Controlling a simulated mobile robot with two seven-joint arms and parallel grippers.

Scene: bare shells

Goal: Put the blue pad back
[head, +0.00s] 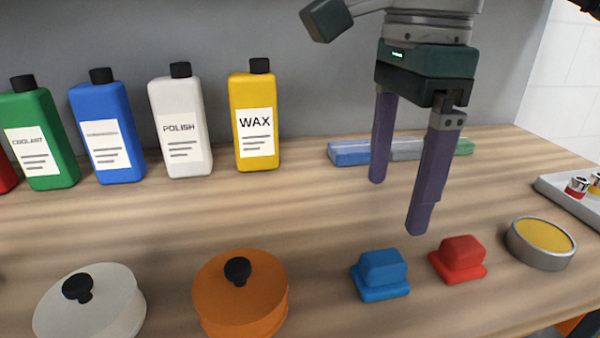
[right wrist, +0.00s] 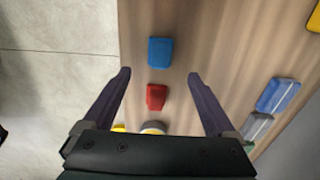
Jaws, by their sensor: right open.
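The blue pad (head: 381,273) lies on the bench near its front edge, a block with a raised grip on a wider base. It also shows in the right wrist view (right wrist: 160,51), ahead of the fingertips. My right gripper (head: 397,208) is open and empty above the bench, behind and above the blue pad, fingers pointing down. In the right wrist view its fingertips (right wrist: 159,75) stand wide apart, with a red pad (right wrist: 156,97) showing below between them. A flat blue tray (head: 349,153) lies at the back of the bench. My left gripper is not in view.
Beside the blue tray are a grey tray (head: 407,150) and a green tray (head: 464,147), partly behind my fingers. A round yellow-topped tin (head: 541,243) stands right of the red pad. An orange lidded pot (head: 240,296) stands left of the blue pad. Several bottles line the back wall.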

